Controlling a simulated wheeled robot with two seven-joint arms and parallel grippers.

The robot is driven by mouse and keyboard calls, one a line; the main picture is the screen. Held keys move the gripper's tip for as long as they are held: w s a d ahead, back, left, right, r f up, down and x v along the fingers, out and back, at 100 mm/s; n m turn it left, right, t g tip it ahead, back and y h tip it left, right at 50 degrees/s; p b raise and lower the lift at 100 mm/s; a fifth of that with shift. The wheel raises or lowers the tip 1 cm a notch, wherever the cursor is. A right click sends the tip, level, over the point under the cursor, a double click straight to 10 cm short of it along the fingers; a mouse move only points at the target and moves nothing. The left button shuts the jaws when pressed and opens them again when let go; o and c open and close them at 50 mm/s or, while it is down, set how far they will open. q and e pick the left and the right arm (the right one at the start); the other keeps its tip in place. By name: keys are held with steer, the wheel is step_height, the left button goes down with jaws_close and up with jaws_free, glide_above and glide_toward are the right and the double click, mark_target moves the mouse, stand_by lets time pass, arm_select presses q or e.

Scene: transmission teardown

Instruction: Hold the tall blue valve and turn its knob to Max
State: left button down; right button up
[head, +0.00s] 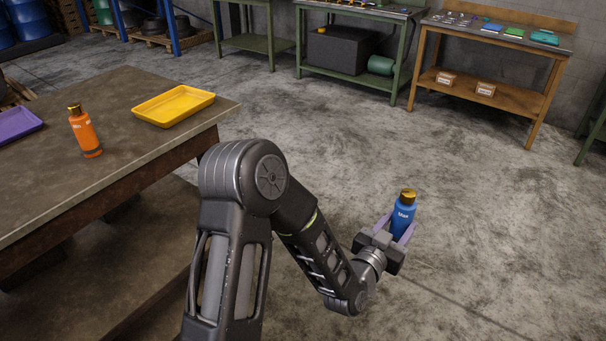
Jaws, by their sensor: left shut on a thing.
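The tall blue valve (402,219) is a blue bottle-shaped body with white lettering and a gold knob (407,195) on top. My left gripper (404,229) is shut on the valve's body, with a pale purple finger on each side. It holds the valve roughly upright, clear of the table and over the open floor. The lettering is too small to read surely, and I cannot tell the knob's setting. My right gripper is not in view.
An orange valve (85,133) with a gold top stands on the brown table (140,88) at left. A yellow tray (173,107) and a purple tray (16,124) lie there too. Green and wooden workbenches (490,96) line the back wall. The floor between is clear.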

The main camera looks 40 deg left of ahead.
arm_select(q)
steer(key=shift+r, duration=0.2)
steer(key=w+a+r+n+g+y+p, duration=0.1)
steer(key=a+n+y+p, duration=0.4)
steer(key=a, duration=2.3)
steer(key=g+y, duration=0.1)
steer(key=y, duration=0.2)
steer(key=shift+w+a+r+n, duration=0.15)
steer(key=shift+w+a+n, duration=0.15)
steer(key=shift+a+n, duration=0.1)
steer(key=c, duration=1.4)
jaws_free()
jaws_close()
